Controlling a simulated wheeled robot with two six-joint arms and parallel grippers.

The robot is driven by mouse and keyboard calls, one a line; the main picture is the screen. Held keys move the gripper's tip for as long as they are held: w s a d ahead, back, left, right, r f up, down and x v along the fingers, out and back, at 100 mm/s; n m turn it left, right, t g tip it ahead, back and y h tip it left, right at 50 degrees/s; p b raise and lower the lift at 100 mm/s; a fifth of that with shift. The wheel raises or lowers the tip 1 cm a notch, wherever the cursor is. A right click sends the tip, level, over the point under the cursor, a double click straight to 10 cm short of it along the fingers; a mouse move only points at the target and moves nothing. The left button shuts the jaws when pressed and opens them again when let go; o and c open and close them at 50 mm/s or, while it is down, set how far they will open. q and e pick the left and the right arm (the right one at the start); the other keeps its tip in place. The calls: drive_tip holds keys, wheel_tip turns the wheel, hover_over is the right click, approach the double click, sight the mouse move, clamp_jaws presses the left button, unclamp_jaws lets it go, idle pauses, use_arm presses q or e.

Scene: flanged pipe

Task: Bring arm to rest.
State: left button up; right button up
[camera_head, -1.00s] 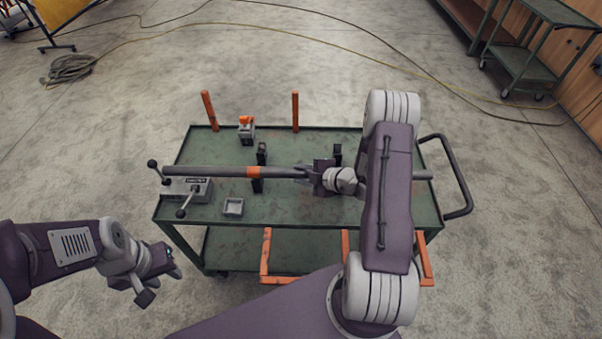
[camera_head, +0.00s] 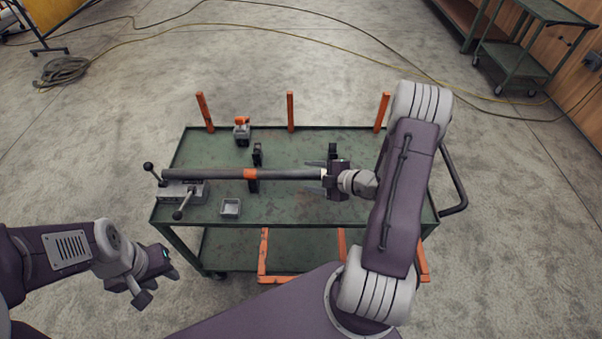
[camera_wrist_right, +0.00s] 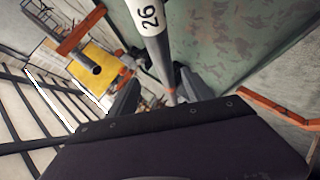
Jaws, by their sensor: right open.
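My right gripper (camera_head: 316,177) is open over the right part of the grey pipe (camera_head: 210,175), its fingers pointing left along it. In the right wrist view the pipe (camera_wrist_right: 158,48), with a white band marked 26, runs between the open fingers (camera_wrist_right: 155,92) in the picture; I cannot tell whether they touch it. The pipe lies across the green cart (camera_head: 290,215), with an orange band near its middle.
A grey clamp with lever handles (camera_head: 183,192) is at the pipe's left end. A black support (camera_head: 256,155), a small grey tray (camera_head: 230,208) and an orange-topped block (camera_head: 241,130) are on the cart. Orange posts (camera_head: 291,110) stand at the back.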

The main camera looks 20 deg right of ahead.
drive_tip(key=shift+v, duration=1)
